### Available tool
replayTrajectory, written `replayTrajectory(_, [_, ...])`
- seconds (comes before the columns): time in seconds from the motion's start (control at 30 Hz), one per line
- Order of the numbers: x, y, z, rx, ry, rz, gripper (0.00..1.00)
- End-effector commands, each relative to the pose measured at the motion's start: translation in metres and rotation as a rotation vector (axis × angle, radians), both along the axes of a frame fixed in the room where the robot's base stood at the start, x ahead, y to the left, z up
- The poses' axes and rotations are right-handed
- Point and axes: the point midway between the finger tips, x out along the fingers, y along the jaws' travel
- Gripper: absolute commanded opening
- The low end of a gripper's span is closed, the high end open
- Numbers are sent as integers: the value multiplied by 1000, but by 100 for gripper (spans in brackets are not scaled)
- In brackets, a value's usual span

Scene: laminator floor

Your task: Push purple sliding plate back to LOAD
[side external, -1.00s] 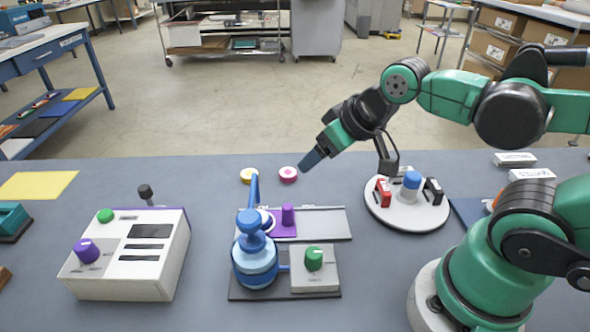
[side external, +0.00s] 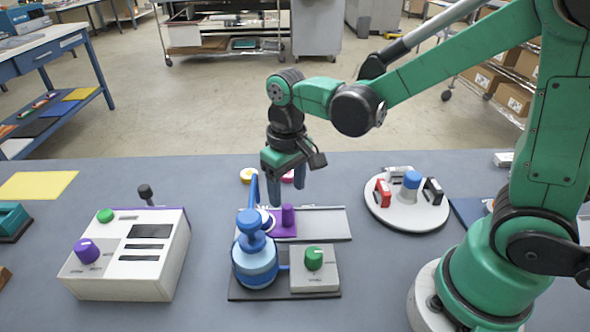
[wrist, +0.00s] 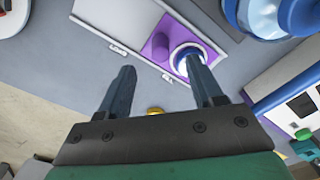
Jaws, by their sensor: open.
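The purple sliding plate (side external: 284,231) sits at the left end of a pale metal track (side external: 325,222), by the blue press (side external: 255,262). An upright purple peg (side external: 288,214) stands on it. In the wrist view the plate (wrist: 156,47) carries a round white-and-blue piece (wrist: 187,60). The bare track (wrist: 118,15) runs to the upper left there, with a small label (wrist: 118,50) beside it that is hard to read. My gripper (side external: 287,194) is open and empty, fingers down, above and just behind the peg. Its fingers (wrist: 160,75) show apart in the wrist view.
The press's blue lever (side external: 254,188) rises left of my gripper. A green knob box (side external: 315,270) stands in front of the track. A white control box (side external: 130,255) is at left, and a round white tray (side external: 405,208) with stamp-like pieces at right.

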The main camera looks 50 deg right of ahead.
Motion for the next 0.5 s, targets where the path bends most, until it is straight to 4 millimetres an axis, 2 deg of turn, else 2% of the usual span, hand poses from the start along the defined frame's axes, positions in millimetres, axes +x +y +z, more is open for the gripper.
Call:
replayTrajectory(0.17, [1,1,-12,-2,13,0,60])
replayTrajectory(0.5, [1,1,-50,-2,10,0,60])
